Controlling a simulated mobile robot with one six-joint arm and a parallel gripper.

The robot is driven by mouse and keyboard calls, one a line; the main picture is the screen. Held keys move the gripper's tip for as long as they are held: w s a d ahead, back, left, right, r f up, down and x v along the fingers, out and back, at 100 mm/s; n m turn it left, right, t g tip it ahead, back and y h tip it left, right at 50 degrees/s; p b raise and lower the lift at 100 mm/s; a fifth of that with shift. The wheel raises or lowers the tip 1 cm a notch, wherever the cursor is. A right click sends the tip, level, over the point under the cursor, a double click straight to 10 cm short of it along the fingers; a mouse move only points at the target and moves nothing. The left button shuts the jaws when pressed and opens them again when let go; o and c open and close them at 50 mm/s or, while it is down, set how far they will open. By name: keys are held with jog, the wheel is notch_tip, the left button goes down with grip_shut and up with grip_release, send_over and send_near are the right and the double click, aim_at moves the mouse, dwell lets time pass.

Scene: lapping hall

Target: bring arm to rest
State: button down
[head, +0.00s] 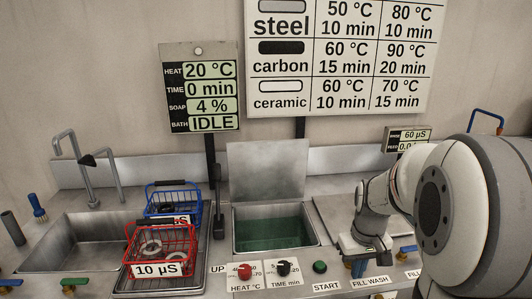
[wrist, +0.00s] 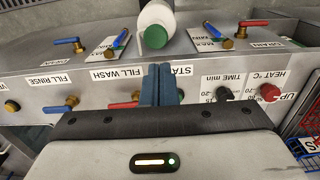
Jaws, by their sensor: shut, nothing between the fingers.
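My gripper (head: 360,268) is over the front edge of the steel bench, at the right of the green START button (head: 320,267). In the wrist view its two blue fingers (wrist: 160,88) are together, with nothing between them. They point at the control panel near the START label (wrist: 180,70). My arm fills the right side of the head view and hides part of the bench.
A red basket (head: 162,240) holding rings and a blue basket (head: 173,200) stand left of the open bath (head: 268,230). Its display (head: 210,97) reads IDLE. A white bottle with a green end (wrist: 155,20) is close beyond the fingers. Valve handles (wrist: 65,42) stick out nearby.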

jog(key=s+a+r+t, duration=0.2)
jog(key=s+a+r, duration=0.3)
jog(key=s+a, duration=0.6)
jog(key=shift+s+a+r, duration=0.2)
jog(key=shift+s, duration=0.5)
dwell(0.9)
